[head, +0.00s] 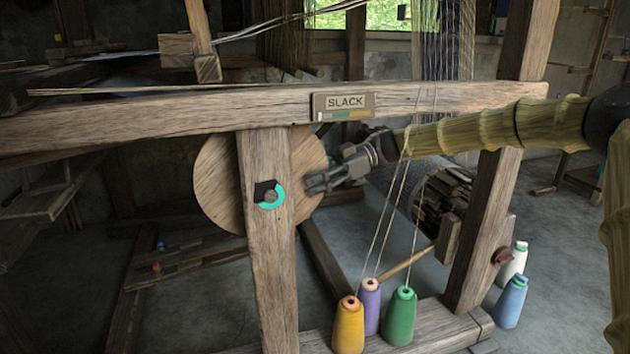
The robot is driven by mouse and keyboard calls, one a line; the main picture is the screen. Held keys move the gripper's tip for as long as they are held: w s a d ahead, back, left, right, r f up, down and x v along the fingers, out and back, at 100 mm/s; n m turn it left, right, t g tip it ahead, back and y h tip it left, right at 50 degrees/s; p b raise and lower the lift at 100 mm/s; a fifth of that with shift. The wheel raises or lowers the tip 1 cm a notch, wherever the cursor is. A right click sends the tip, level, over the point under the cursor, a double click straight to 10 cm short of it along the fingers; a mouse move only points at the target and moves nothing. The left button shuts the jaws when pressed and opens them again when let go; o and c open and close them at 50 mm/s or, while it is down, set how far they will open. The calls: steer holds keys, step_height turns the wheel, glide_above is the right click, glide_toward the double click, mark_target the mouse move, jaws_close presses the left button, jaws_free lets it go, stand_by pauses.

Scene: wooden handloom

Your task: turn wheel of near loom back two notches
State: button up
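The wheel (214,181) of the near loom is a round wooden disc behind an upright post (266,240), which hides its middle. A black fitting with a teal arc (271,196) sits on the post's front. My gripper (308,184) comes in from the right, with its fingertips at the wheel's right edge. I cannot tell whether the fingers touch the wheel, or whether they are apart or closed. A plate reading "SLACK" (345,102) is fixed to the loom's front beam (200,110), with a coloured strip below the word.
Yellow (348,326), purple (369,306) and green (400,317) thread cones stand on the lower rail, with threads rising past my forearm. A ratchet-like roller (440,205) lies right of the gripper. Blue (511,303) and white (514,265) cones stand at the right.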

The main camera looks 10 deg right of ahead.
steer(key=shift+d+f, duration=0.1)
steer(key=shift+d, duration=0.35)
steer(key=v, duration=1.2)
steer(key=shift+s+f, duration=0.1)
steer(key=y+b, duration=0.3)
steer(key=b, duration=0.2)
glide_toward(304, 206)
steer(key=w+d, duration=0.1)
steer(key=w, duration=0.1)
steer(key=f, duration=0.1)
steer(key=a+b, duration=0.1)
steer(key=a, duration=0.2)
steer(key=a+b, duration=0.2)
steer(key=a, duration=0.1)
steer(key=s+a+b, duration=0.1)
steer(key=a+b, duration=0.1)
steer(key=a, duration=0.1)
steer(key=shift+a+f, duration=0.1)
steer(key=shift+f, duration=0.05)
steer(key=shift+a+b, duration=0.35)
steer(key=shift+a, duration=0.45)
